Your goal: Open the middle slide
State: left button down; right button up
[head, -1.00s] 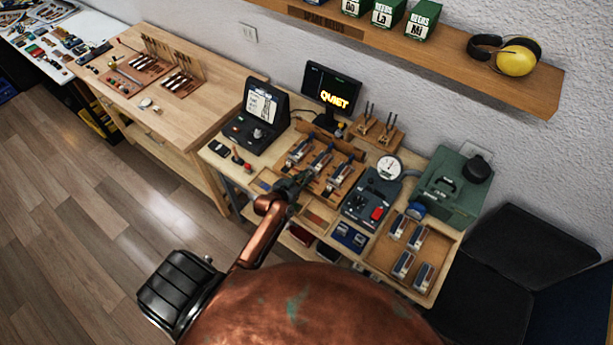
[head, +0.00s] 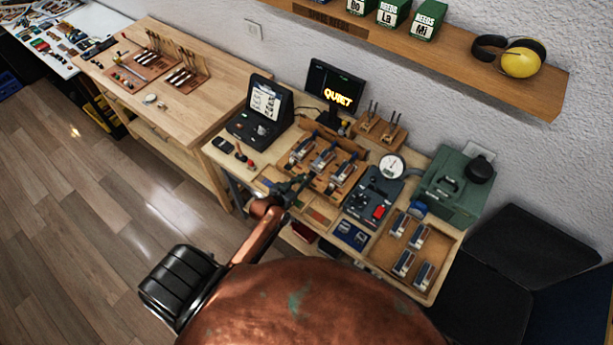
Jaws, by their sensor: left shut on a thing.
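Three blue-and-silver slide units stand side by side in a wooden tray (head: 347,151) on the workbench. The middle slide (head: 322,160) is between the left one (head: 302,149) and the right one (head: 343,174). My left gripper (head: 302,181) is at the near end of the middle slide and shut on it; the fingertips are small and dark, so the exact grip is hard to see. The copper forearm hides part of the bench's near edge. My right gripper is not in view.
Right of the tray stand a dark device with a red button (head: 378,211), a round dial (head: 391,166) and a green case (head: 453,184). A second tray (head: 432,290) holds several similar units.

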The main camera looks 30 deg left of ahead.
pick_arm(q)
jog(key=shift+s+f, duration=0.1)
jog(key=c, duration=1.9)
grip_release()
jog(key=shift+c, duration=0.2)
jog(key=shift+o, duration=0.3)
jog(key=shift+s, duration=0.1)
jog(key=d+v, duration=0.1)
jog(key=v, duration=1)
jog(key=shift+s+a+r, duration=0.3)
jog(key=shift+s+a, duration=0.05)
jog(key=shift+a, duration=0.1)
jog(key=shift+d, duration=0.1)
